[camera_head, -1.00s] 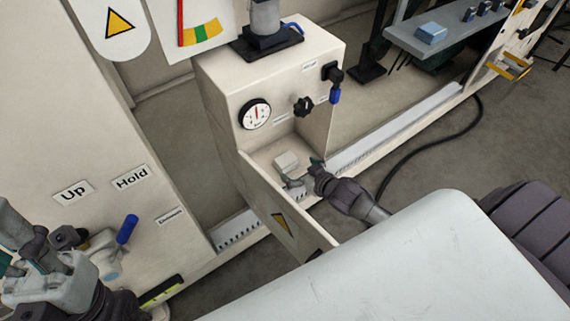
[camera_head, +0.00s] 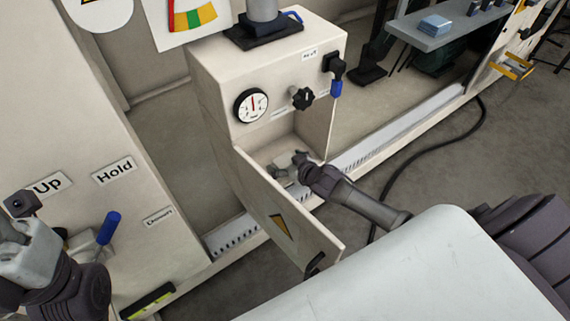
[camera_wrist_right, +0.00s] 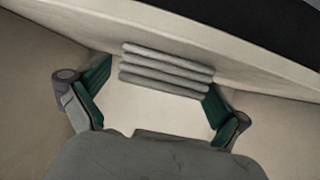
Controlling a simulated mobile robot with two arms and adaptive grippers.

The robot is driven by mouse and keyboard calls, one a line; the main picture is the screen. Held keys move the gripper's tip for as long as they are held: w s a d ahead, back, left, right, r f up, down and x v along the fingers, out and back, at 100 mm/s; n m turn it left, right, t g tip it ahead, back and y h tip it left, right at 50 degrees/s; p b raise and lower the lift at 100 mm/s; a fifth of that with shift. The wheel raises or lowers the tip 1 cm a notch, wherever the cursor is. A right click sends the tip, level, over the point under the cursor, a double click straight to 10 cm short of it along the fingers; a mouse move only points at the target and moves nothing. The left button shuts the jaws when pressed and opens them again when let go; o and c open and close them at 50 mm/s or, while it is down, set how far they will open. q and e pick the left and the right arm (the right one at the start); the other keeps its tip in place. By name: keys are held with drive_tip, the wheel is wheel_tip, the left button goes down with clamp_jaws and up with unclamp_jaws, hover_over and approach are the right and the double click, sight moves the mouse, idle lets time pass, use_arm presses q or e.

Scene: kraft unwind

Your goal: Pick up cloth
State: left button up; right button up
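The cloth is a light grey folded stack (camera_wrist_right: 165,72) inside the open cabinet compartment. In the wrist view it lies ahead of my right gripper (camera_wrist_right: 157,98), spanning most of the gap between the two green-padded fingertips. The fingers are spread apart, and pale floor shows between them and my palm. In the head view, my right gripper (camera_head: 290,168) reaches into the compartment, and a small part of the cloth (camera_head: 282,160) shows behind it. My left gripper (camera_head: 28,245) is at the lower left edge, partly cut off; its fingers do not show clearly.
The compartment's open door (camera_head: 285,215), with a yellow warning triangle, stands left of my right arm. The cabinet (camera_head: 280,75) has a gauge (camera_head: 251,105) and a black knob (camera_head: 303,98). A panel with a blue lever (camera_head: 109,228) is beside my left gripper.

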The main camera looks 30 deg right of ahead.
drive_tip(key=c, duration=1)
